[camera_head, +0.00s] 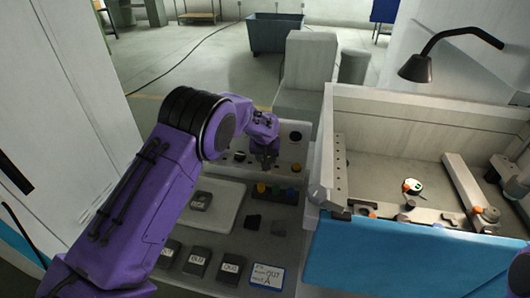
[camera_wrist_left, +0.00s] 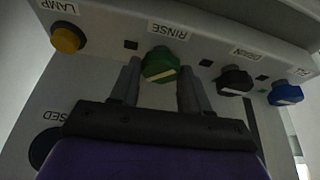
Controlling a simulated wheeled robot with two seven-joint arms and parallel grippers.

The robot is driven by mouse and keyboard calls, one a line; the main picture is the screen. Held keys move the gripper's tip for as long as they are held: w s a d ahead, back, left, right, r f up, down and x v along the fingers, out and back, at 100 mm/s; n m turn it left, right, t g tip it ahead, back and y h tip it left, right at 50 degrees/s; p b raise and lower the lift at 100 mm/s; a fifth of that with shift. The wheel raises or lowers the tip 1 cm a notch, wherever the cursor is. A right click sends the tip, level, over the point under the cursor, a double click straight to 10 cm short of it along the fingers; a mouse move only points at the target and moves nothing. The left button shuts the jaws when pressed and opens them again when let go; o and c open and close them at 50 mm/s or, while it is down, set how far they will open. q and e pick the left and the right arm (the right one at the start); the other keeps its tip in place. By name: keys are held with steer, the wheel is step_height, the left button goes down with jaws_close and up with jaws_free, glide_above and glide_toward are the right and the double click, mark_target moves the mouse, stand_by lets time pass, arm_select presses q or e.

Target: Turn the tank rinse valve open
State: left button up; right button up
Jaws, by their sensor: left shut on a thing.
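The rinse valve is a green knob (camera_wrist_left: 159,65) under an upside-down RINSE label (camera_wrist_left: 168,31) in the wrist view. A pale mark on its face runs at a slight slant. My left gripper (camera_wrist_left: 158,74) has one finger on each side of this knob and is shut on it. My right gripper is not in view.
In the wrist view a yellow LAMP knob (camera_wrist_left: 68,38) sits to the left, and a black knob (camera_wrist_left: 235,81) and a blue knob (camera_wrist_left: 284,93) to the right. A blue-fronted tank (camera_head: 400,255) stands right of the panel. Several labelled dark blocks lie in front.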

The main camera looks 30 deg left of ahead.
arm_select(q)
steer(key=n, duration=0.1)
steer(key=n+y, duration=0.1)
steer(key=n, duration=0.1)
steer(key=shift+w+d+n+g, duration=0.1)
steer(key=shift+d+n+g, duration=0.1)
steer(key=shift+n+g, duration=0.1)
steer(key=shift+w+n+g+y, duration=0.1)
steer(key=shift+n+g+y, duration=0.25)
steer(key=shift+n, duration=0.75)
steer(key=shift+n+g+y, duration=0.25)
steer(key=shift+n+y, duration=0.2)
steer(key=shift+n, duration=0.65)
steer(key=o, duration=0.8)
steer(key=shift+r, duration=0.1)
